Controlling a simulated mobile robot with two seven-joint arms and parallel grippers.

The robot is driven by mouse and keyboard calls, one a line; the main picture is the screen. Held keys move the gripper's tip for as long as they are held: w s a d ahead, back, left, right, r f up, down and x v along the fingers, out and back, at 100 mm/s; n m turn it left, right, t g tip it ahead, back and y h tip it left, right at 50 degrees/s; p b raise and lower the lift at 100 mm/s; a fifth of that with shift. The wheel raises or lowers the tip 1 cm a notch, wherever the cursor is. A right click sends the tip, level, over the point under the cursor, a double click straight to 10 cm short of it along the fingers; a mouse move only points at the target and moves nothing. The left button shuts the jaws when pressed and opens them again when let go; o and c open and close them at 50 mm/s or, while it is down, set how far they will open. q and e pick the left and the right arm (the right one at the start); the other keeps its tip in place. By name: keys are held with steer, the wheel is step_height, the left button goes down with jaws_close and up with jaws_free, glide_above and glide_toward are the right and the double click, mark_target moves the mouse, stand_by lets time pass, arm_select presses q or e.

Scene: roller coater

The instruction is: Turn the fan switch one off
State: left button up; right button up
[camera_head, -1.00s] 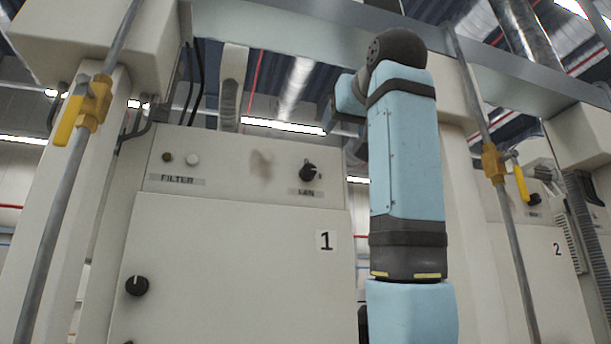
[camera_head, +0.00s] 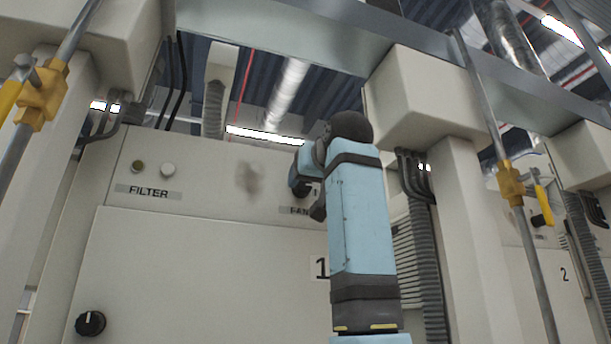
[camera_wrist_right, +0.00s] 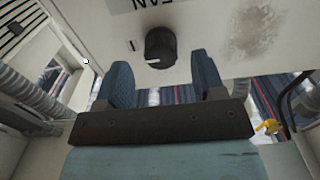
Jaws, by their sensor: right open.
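The fan switch is a round black knob (camera_wrist_right: 160,46) with a small white mark, on the cream panel of cabinet 1 (camera_head: 215,245). The FAN label (camera_wrist_right: 160,4) shows upside down in the wrist view. My right gripper (camera_wrist_right: 162,78) is open, its two blue fingers apart and pointing at the panel. The knob lies ahead of the gap between the fingertips; whether they reach around it I cannot tell. In the head view my right gripper (camera_head: 306,186) is in front of the fan switch and mostly hides it. My left gripper is not in view.
A FILTER label (camera_head: 148,191) with two small buttons is on the panel's left. Another black knob (camera_head: 90,323) is on the cabinet door. Pipes with yellow valves (camera_head: 42,95) (camera_head: 511,183) stand at both sides. A dark smudge (camera_head: 249,179) marks the panel.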

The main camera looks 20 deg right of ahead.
mark_target(303, 187)
steer(key=shift+w+r+p, duration=0.15)
steer(key=shift+w+p, duration=0.15)
steer(key=shift+w, duration=1.1)
steer(key=c, duration=0.9)
